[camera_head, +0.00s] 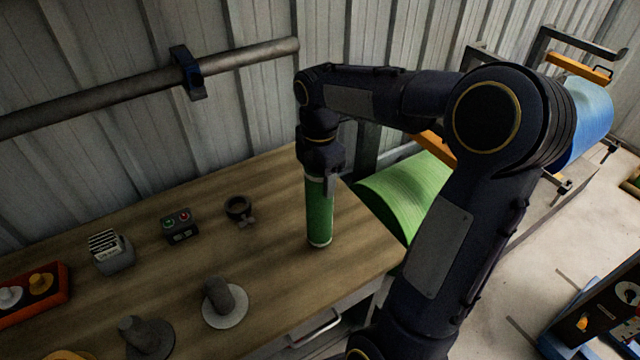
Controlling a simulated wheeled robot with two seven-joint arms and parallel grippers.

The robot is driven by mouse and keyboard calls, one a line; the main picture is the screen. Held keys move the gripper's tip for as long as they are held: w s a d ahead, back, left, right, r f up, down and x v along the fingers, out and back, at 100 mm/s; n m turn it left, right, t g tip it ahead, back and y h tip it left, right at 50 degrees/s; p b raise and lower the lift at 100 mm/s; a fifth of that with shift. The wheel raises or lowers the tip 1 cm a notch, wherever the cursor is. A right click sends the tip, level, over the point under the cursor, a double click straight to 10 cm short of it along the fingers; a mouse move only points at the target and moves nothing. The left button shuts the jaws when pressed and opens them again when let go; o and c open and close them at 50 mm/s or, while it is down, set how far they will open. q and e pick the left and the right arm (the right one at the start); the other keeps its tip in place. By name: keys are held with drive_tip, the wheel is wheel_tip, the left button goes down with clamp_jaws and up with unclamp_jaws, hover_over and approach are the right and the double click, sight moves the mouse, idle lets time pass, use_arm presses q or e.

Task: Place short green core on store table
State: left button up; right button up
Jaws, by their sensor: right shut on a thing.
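A short green core (319,214) stands upright at the right part of the wooden table (270,262). It is a green cylinder with pale ends. My right gripper (321,180) points down and is shut on the core's upper end. The core's lower end appears to be at the tabletop; I cannot tell whether it touches. My left gripper is not in view.
On the table are a black ring-shaped part (239,209), a small button box (179,225), a grey card holder (111,252), an orange tray (32,294) and round-based pegs (224,303). A pipe (235,60) runs along the wall.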

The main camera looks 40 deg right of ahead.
drive_tip(key=shift+f, duration=1.55)
drive_tip(key=shift+f, duration=0.2)
drive_tip(key=o, duration=1.6)
wheel_tip(320, 180, up, 12)
drive_tip(key=s+a+f+m+t+y, duration=0.1)
drive_tip(key=s+a+f+m+t, duration=0.1)
drive_tip(key=s+a+m, duration=0.2)
drive_tip(key=s+a+f+m+t+y, duration=0.1)
drive_tip(key=s+a+f+m, duration=0.2)
drive_tip(key=s+a+m, duration=0.2)
drive_tip(key=s+a+f+m+t+y, duration=0.1)
drive_tip(key=s+a+m, duration=0.3)
drive_tip(key=s+m, duration=0.4)
drive_tip(key=shift+a+f+m+t+y, duration=0.25)
drive_tip(key=shift+f+m+t+y, duration=0.15)
drive_tip(key=shift+f+m+t, duration=0.45)
